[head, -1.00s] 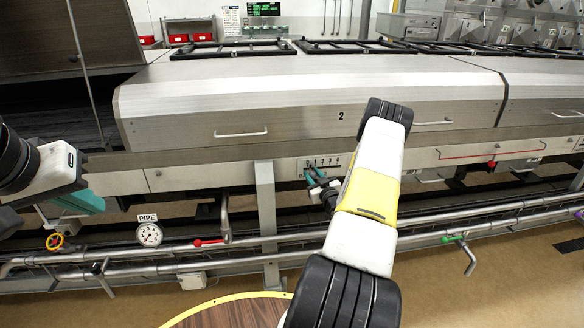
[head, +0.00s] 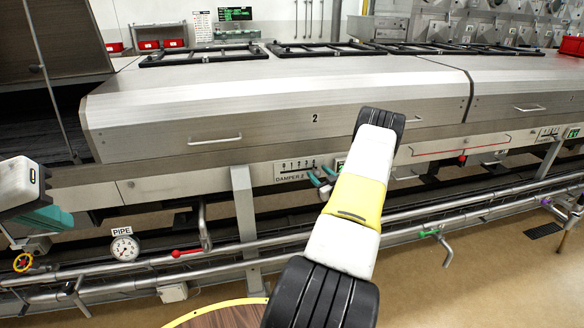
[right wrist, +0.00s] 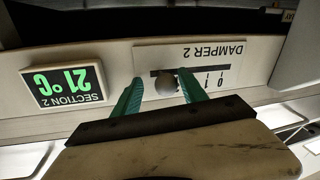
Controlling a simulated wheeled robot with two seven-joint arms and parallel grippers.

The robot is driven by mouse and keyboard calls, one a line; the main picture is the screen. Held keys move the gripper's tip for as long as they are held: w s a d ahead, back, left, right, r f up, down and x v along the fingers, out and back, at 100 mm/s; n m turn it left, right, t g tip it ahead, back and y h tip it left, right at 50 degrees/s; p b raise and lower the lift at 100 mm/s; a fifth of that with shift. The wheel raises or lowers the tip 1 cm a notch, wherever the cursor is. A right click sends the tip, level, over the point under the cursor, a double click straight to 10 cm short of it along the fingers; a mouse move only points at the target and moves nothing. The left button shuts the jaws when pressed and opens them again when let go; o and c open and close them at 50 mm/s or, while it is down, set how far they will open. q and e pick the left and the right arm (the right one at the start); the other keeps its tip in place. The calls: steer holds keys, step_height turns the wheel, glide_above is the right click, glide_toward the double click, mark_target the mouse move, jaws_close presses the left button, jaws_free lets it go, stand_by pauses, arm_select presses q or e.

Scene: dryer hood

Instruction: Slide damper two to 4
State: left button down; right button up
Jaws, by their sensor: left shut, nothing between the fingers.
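The damper 2 panel (head: 290,168) is a white plate with a numbered scale on the front of section 2. It also shows upside down in the right wrist view (right wrist: 226,50), with 0 and 1 readable. A round grey knob (right wrist: 167,85) stands at its dark slot, towards the end away from 0. My right gripper (right wrist: 160,92) is open, its teal fingers on either side of the knob, with a gap to the left finger. The fingers hide the higher numbers, so the exact setting is unclear. My left gripper (head: 52,218) is shut and empty at the far left.
A green display (right wrist: 63,85) reading 21 °C sits beside the panel. Below run steel pipes (head: 370,232) with a red-handled valve (head: 187,252) and a pipe gauge (head: 124,248). A hood handle (head: 215,139) is above. A round wooden table (head: 228,316) stands in front.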

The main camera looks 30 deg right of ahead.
steer(key=shift+a, duration=0.15)
steer(key=s, duration=0.7)
steer(key=shift+s+a, duration=0.15)
steer(key=shift+s, duration=0.2)
